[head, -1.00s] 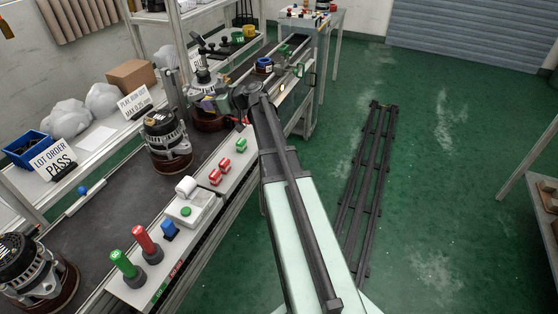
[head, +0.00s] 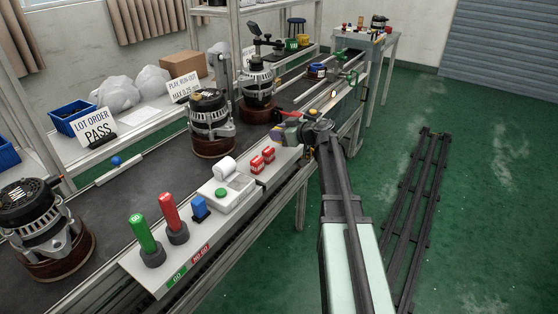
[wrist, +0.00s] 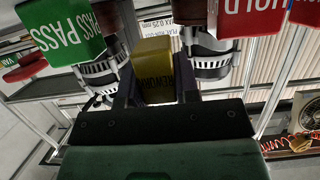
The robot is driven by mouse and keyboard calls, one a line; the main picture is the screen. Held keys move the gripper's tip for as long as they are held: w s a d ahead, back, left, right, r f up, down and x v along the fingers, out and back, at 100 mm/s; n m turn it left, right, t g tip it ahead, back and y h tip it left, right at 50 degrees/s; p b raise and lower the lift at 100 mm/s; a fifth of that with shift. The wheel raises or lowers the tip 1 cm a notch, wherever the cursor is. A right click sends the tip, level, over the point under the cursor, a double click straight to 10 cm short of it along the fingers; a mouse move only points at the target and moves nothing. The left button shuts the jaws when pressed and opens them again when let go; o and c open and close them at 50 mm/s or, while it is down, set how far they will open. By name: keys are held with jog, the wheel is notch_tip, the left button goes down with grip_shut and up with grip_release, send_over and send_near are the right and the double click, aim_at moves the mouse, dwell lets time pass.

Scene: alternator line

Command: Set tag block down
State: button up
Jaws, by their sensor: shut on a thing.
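My gripper (wrist: 155,80) is shut on a yellow tag block (wrist: 153,72) marked REWORK, which sits between its two dark fingers. In the head view my gripper (head: 288,131) is over the far end of the light ledge beside the belt, and the yellow block is small and hard to make out. In the wrist view a green PASS block (wrist: 65,35) is on the left and a red HOLD block (wrist: 250,17) is at the upper right. Two red blocks (head: 262,158) stand on the ledge in the head view. I cannot tell whether the yellow block touches anything.
Alternators (head: 210,120) stand along the dark belt (head: 120,215). The green floor (head: 480,220) to the right is largely open.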

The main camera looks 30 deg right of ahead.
aim_at(279, 151)
notch_tip(279, 151, down, 5)
jog(key=b, duration=0.4)
jog(key=shift+r, duration=0.45)
jog(key=shift+f, duration=0.15)
jog(key=o, duration=0.9)
jog(key=shift+s+d+r+p, duration=0.15)
jog(key=shift+s+r+p, duration=0.15)
jog(key=shift+r, duration=0.05)
jog(key=p+v, duration=0.3)
jog(key=v, duration=0.8)
jog(key=shift+s, duration=0.15)
